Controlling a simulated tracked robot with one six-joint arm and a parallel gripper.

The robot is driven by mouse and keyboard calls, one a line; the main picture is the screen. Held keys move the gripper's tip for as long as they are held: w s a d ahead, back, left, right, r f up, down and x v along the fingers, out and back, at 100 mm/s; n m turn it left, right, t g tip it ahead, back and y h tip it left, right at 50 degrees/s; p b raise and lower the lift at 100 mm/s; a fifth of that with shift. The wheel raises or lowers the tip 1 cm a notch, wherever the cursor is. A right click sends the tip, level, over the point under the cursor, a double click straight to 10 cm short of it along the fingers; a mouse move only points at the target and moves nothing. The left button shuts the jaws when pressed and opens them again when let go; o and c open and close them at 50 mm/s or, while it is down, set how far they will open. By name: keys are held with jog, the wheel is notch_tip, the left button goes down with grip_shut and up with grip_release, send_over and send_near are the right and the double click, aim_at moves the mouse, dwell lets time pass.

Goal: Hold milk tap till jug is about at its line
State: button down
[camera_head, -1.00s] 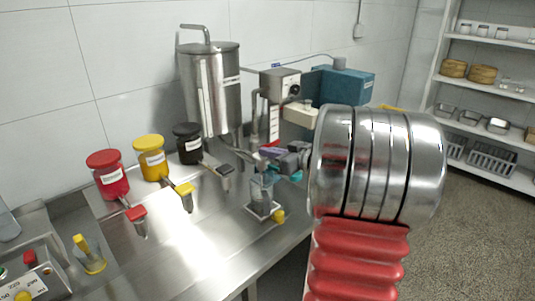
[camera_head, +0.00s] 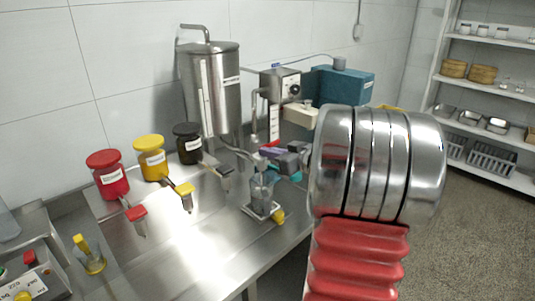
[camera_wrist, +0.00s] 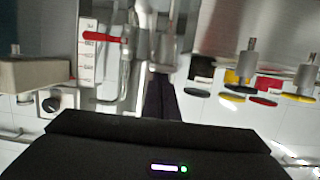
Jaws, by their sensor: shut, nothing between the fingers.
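A small clear jug (camera_head: 262,187) stands on a metal stand at the bench's right front edge. It looks greyish; I cannot make out its line or its level. My gripper (camera_head: 271,155) reaches in from the right, just above the jug, its fingers shut with nothing between them. The tap is partly hidden at the fingertips; I cannot tell whether they touch its lever. In the wrist view my dark fingers (camera_wrist: 160,98) lie together near the centre. A tall steel tank (camera_head: 212,90) with a pipe on its lid stands behind.
Red (camera_head: 106,175), yellow (camera_head: 150,158) and black (camera_head: 187,144) lidded jars with spouts stand left of the tank. A teal motor box (camera_head: 342,86) and a knobbed control box (camera_head: 281,85) stand behind my arm. The front middle of the bench is clear.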

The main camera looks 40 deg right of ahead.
jog(key=shift+f, duration=0.45)
jog(key=s+r, duration=0.7)
jog(key=s, duration=0.2)
jog(key=shift+s+d, duration=0.15)
jog(key=shift+s, duration=0.2)
jog(key=shift+r, duration=0.1)
dwell(1.0)
